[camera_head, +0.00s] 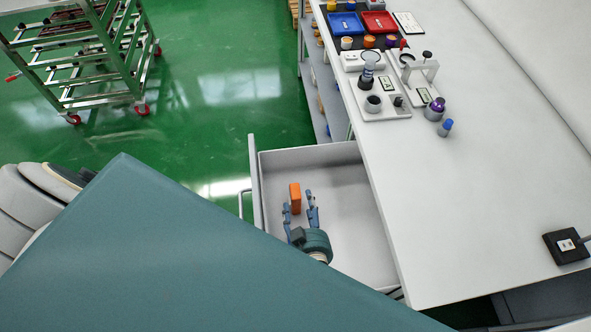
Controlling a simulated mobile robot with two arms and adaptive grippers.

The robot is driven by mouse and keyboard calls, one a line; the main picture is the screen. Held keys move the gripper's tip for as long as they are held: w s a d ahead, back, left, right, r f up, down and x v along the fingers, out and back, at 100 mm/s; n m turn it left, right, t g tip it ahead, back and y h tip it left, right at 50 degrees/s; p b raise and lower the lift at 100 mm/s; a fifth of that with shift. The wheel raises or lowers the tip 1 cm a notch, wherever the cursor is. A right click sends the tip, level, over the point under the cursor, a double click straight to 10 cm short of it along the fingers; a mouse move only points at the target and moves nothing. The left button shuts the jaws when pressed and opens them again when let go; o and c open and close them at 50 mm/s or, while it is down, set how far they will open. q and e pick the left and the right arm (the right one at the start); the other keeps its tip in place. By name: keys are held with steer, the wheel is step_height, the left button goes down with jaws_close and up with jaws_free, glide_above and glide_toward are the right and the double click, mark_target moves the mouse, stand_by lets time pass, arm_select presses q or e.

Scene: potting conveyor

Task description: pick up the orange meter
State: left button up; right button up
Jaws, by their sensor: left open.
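The orange meter (295,196) is a small upright-looking block inside the open white drawer (330,155), toward its left side. My left gripper (299,204) reaches into the drawer from below in the picture. Its two blue-grey fingers are spread open, one on each side of the near end of the meter. The left finger looks very close to the meter, and a gap shows before the right finger. I cannot tell whether either finger touches it. My right gripper is out of view.
The white worktable (470,170) stands right of the drawer. It holds a blue tray (346,25), a red tray (379,22), small instruments, a blue-capped bottle (445,127) and a black device (567,246). A metal rack (95,50) stands at upper left on green floor.

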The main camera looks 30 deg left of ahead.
mark_target(299, 202)
arm_select(q)
steer(key=x, duration=0.2)
steer(key=p+x, duration=0.1)
steer(key=x, duration=0.1)
steer(key=shift+s+a+r, duration=0.1)
steer(key=shift+a+r, duration=0.15)
steer(key=shift+r, duration=0.1)
steer(key=shift+w+a+f, duration=0.2)
steer(key=shift+w+f, duration=0.1)
steer(key=c, duration=1.4)
steer(key=shift+r, duration=0.1)
